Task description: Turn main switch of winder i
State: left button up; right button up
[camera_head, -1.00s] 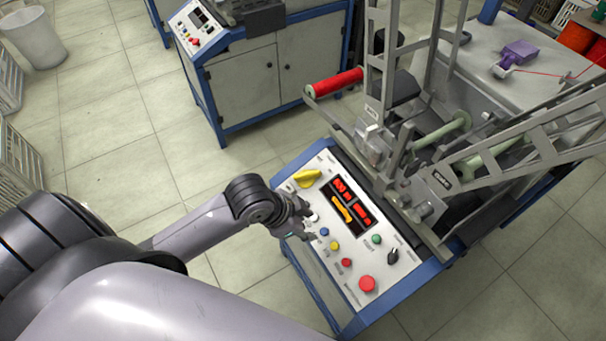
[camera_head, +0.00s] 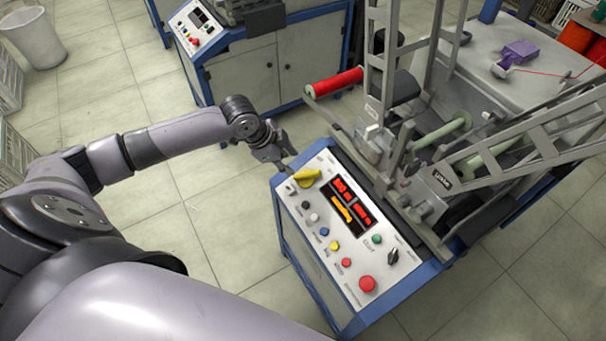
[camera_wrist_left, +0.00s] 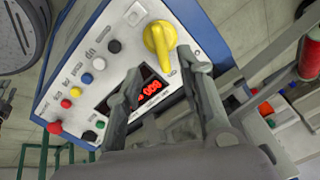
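The winder's main switch, a yellow rotary knob (camera_head: 306,177), sits at the far left corner of the white control panel (camera_head: 325,255). It also shows in the left wrist view (camera_wrist_left: 158,42), near the top middle. My left gripper (camera_head: 280,158) is beside the panel's far left corner, close to the knob and apart from it. In the left wrist view its two fingers (camera_wrist_left: 160,90) are spread, with the red display (camera_wrist_left: 150,90) visible between them and the knob beyond. Nothing is between the fingers. My right gripper is not in view.
Several coloured buttons, a black selector (camera_head: 394,255) and a red stop button (camera_head: 367,284) line the panel. The winder frame with a red bobbin (camera_head: 338,82) rises behind it. Another winder's cabinet (camera_head: 245,90) stands at the back.

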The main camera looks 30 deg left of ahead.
aim_at(302, 174)
pick_arm(q)
jog(key=x, duration=1.1)
jog(key=shift+w+b, duration=0.15)
jog(key=shift+b, duration=0.15)
jog(key=shift+c, duration=0.4)
grip_shut()
